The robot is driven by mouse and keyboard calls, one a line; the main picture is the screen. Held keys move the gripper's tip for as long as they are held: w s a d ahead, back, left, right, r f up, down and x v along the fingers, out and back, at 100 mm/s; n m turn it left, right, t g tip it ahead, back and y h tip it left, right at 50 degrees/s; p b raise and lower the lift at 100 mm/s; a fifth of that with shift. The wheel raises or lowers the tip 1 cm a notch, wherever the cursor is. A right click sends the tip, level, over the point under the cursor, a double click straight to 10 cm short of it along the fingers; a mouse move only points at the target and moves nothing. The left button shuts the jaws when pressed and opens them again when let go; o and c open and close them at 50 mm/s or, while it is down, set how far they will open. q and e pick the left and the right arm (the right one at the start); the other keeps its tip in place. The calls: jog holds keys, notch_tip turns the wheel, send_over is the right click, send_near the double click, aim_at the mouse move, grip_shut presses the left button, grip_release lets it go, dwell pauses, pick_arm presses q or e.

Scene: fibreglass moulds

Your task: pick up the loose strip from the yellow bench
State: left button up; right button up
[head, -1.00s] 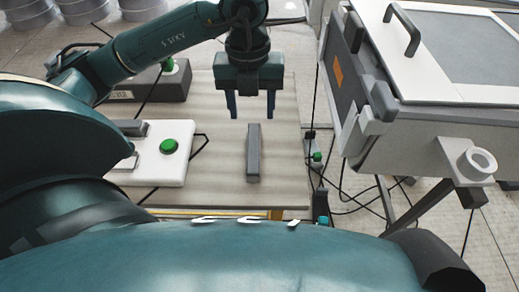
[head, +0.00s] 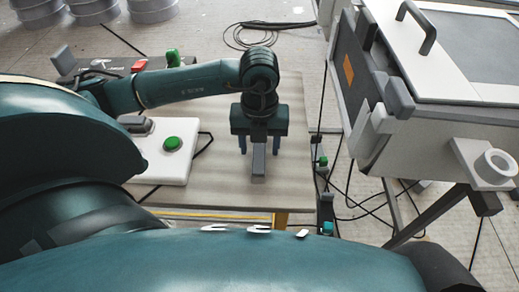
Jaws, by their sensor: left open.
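The loose strip (head: 258,168) is a narrow grey bar lying lengthwise on the pale wooden top of the yellow bench (head: 220,188). Only its near part shows; its far part is hidden under my left gripper. My left gripper (head: 260,151) is over the strip, pointing down. Its two blue fingers are apart, one on each side of the strip. I cannot tell how high the fingertips are above the bench top. My right gripper is out of view.
A white box with a green button (head: 173,144) stands left of the strip. A large white and grey machine (head: 450,120) stands close to the right of the bench, with cables on the floor below. The bench top right of the strip is clear.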

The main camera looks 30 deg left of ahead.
pick_arm(q)
jog(key=shift+f, duration=0.35)
jog(key=shift+r, duration=0.1)
jog(key=c, duration=1.1)
